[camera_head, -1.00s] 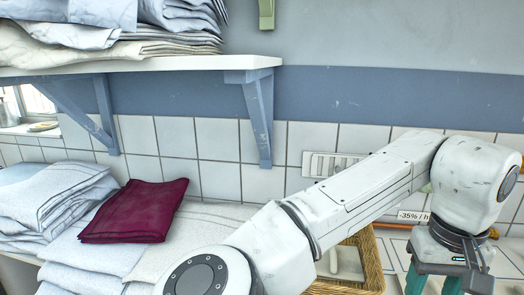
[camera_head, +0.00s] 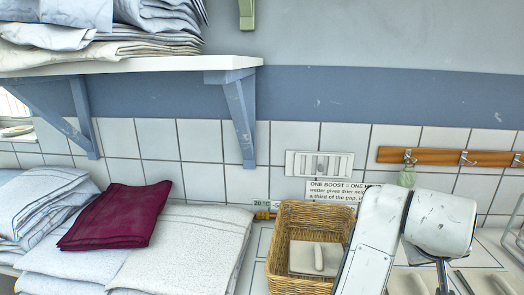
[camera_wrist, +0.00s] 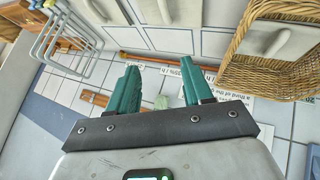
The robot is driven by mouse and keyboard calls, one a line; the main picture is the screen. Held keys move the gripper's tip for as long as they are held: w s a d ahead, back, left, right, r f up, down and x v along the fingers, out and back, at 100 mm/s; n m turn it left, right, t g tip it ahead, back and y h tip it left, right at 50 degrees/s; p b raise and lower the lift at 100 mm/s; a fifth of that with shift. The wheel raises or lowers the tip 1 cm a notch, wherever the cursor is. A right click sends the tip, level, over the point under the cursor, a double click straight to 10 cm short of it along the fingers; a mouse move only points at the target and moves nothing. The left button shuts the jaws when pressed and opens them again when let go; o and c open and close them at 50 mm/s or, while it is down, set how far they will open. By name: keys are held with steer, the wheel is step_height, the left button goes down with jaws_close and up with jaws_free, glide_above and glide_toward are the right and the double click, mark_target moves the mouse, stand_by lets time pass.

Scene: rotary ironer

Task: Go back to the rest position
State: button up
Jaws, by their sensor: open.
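My gripper (camera_wrist: 157,92) shows in the wrist view with its two teal fingers spread apart and nothing between them. In the head view my white arm stands at the lower right and the fingers are out of sight. The basket (camera_head: 277,273) stands just left of the arm there, and a pale flat item with a handle-like bar (camera_head: 315,258) lies in it.
Folded white linen (camera_head: 185,250) with a maroon cloth (camera_head: 117,216) on top lies at left. A bracketed shelf (camera_head: 130,65) with more linen hangs above. A wooden hook rail (camera_head: 440,157) is on the back wall. A wire rack (camera_wrist: 65,38) shows in the wrist view.

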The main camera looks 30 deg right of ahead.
steer(key=a+f+n+t+y, duration=0.1)
steer(key=a+f+n, duration=0.15)
steer(key=f, duration=0.55)
steer(key=a+f+n+y, duration=0.1)
steer(key=a+f+n, duration=0.1)
steer(key=a+f, duration=0.35)
steer(key=s+a+f+n+g+y, duration=0.2)
steer(key=s+a+f+y, duration=0.3)
steer(key=s+a+f, duration=0.8)
step_height(320, 180, down, 4)
steer(key=shift+s+a+f+y, duration=0.1)
steer(key=shift+s+a+y, duration=0.15)
steer(key=shift+s, duration=0.3)
